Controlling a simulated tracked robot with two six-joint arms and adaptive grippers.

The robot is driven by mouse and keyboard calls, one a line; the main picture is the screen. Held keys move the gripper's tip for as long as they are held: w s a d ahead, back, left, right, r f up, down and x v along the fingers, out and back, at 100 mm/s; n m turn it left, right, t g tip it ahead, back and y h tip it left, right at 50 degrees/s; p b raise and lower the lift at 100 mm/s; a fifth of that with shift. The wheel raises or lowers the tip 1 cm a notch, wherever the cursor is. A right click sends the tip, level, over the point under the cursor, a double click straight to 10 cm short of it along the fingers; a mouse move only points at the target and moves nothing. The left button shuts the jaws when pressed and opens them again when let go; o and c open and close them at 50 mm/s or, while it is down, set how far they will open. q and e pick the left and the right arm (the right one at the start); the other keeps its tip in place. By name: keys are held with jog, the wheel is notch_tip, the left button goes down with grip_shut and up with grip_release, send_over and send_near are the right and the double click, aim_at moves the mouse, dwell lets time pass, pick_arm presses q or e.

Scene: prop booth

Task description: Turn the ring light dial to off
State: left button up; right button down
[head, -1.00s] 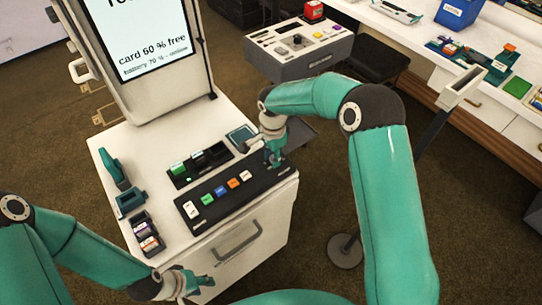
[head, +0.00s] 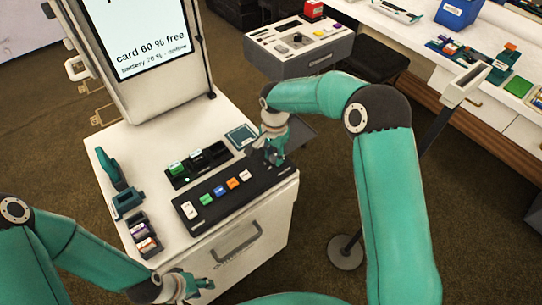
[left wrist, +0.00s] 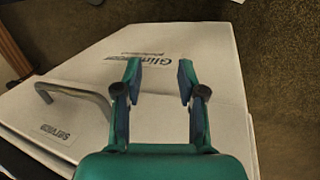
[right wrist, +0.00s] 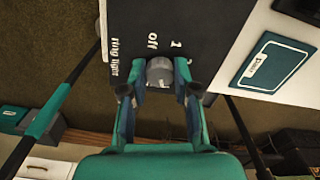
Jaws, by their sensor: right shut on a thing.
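The ring light dial (right wrist: 160,72) is a grey knob on the black control panel (right wrist: 190,20), with "ring light", "off", "1" and "2" printed around it. My right gripper (right wrist: 160,80) is shut on the dial, one finger on each side. Which mark the dial points to, I cannot tell. In the head view my right gripper (head: 273,157) is at the right end of the panel (head: 214,211) and hides the dial. My left gripper (left wrist: 157,72) is open and empty, in front of the white cabinet; it also shows in the head view (head: 203,285).
The panel has several coloured buttons (head: 219,191) left of my right gripper. A black tray (head: 198,165) and a teal-framed pad (head: 241,136) lie behind it. The screen tower (head: 150,45) stands at the back. A floor stand (head: 347,250) is on the right.

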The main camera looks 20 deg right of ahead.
jog(key=shift+s+d, duration=0.1)
jog(key=shift+d, duration=0.05)
dwell(0.7)
jog(key=c, duration=0.9)
grip_release()
jog(key=shift+o, duration=0.2)
notch_tip(320, 180, up, 12)
